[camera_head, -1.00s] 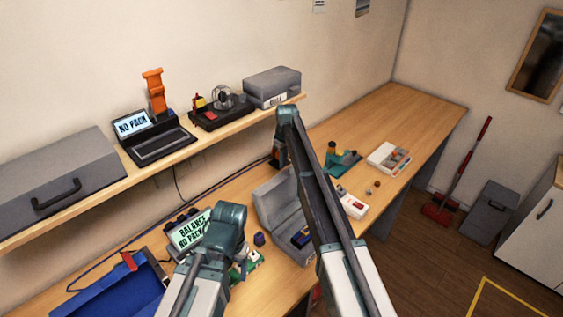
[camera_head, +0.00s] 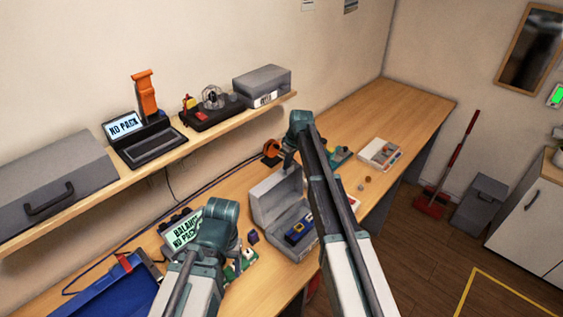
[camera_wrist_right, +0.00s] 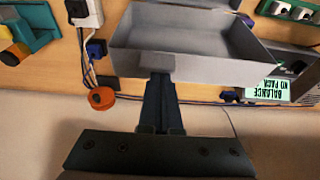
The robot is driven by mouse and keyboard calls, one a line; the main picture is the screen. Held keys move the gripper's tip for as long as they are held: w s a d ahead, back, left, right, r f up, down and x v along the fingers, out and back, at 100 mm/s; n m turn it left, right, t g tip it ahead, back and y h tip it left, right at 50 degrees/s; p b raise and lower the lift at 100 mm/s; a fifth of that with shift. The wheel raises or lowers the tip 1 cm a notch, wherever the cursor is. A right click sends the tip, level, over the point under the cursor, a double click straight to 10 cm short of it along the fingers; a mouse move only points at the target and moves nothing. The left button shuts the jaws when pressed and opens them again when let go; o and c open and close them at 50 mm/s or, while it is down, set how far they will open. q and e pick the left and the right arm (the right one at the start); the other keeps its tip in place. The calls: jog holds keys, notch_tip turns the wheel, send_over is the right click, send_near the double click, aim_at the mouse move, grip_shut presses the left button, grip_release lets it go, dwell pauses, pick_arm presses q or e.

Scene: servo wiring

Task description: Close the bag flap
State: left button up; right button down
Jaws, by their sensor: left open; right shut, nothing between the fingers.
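The grey bag (camera_head: 290,238) stands open on the bench in the head view, its flap (camera_head: 277,196) raised on the wall side. A blue and yellow device (camera_head: 299,230) lies inside. In the right wrist view the flap (camera_wrist_right: 190,68) shows as a shallow grey tray. My right gripper (camera_wrist_right: 160,80) is shut and empty, its tips at the flap's outer edge; I cannot tell whether they touch. In the head view it hangs behind the flap (camera_head: 291,160). My left gripper (camera_head: 220,238) is open left of the bag, its fingers mostly hidden.
A balance display (camera_head: 186,232) and a blue tray (camera_head: 120,292) stand left of the bag. A shelf (camera_head: 215,128) runs along the wall above. An orange reel (camera_wrist_right: 101,97) and cables lie near the flap. A parts box (camera_head: 380,153) is farther right.

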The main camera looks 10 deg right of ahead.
jog(key=s+d+f+t+y+b, duration=0.4)
jog(key=s+d+t+b, duration=0.2)
jog(key=s+d+b, duration=0.45)
pick_arm(q)
notch_tip(320, 180, down, 20)
jog(key=b, duration=0.9)
jog(key=shift+f+b, duration=0.2)
jog(key=shift+b, duration=0.2)
jog(key=shift+f+b, duration=0.75)
jog(key=shift+b, duration=0.05)
pick_arm(e)
jog(key=s+d+f, duration=0.3)
jog(key=s+f, duration=0.6)
jog(key=f, duration=0.1)
jog(key=shift+d+f, duration=0.3)
jog(key=shift+f, duration=0.1)
